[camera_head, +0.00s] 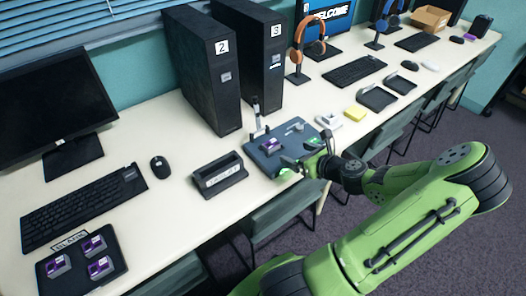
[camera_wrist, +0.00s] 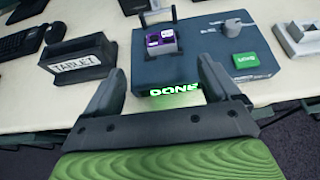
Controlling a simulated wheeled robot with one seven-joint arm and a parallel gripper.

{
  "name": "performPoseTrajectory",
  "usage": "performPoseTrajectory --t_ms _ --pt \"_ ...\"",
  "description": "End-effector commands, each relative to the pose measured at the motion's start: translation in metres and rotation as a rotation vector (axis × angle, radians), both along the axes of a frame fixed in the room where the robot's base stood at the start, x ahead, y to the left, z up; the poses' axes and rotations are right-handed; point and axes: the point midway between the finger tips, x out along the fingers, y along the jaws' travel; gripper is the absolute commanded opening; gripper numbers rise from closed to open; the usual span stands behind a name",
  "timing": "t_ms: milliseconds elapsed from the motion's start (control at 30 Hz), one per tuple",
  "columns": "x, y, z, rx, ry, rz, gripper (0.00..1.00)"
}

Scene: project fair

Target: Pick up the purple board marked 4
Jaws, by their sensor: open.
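A small purple board (camera_head: 270,145) sits on top of a dark blue machine (camera_head: 291,140), below its raised lever. The board also shows in the wrist view (camera_wrist: 162,40), with white marks too small to read as a number. My gripper (camera_head: 292,166) is at the machine's front edge, open and empty. In the wrist view, its two fingers (camera_wrist: 162,82) are spread apart, with the board beyond them and apart from them. A lit green "DONE" sign (camera_wrist: 174,90) shows on the machine's front. Three more purple boards (camera_head: 96,245) are on a dark tray (camera_head: 51,284) labelled "BLANK"; no 4 is readable.
A dark holder labelled "TABLET" (camera_head: 220,174) stands left of the machine. Black towers marked 2 (camera_head: 202,75) and 3 (camera_head: 250,55) stand behind. The machine has a grey knob (camera_wrist: 232,27) and green button (camera_wrist: 246,60). A yellow block (camera_head: 355,113) lies to the right.

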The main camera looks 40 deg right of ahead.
Motion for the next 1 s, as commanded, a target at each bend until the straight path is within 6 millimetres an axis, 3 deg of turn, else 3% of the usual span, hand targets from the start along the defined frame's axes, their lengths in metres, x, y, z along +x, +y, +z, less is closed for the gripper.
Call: performPoseTrajectory --t_ms 200,600,900,1000 --pt "0.050 -0.004 -0.028 -0.001 0.001 0.007 0.89" --pt "0.106 -0.011 -0.057 -0.003 0.003 0.007 0.89" --pt "0.116 -0.013 -0.058 -0.003 0.005 0.005 0.89" --pt "0.116 -0.013 -0.058 -0.003 0.005 0.005 0.76"
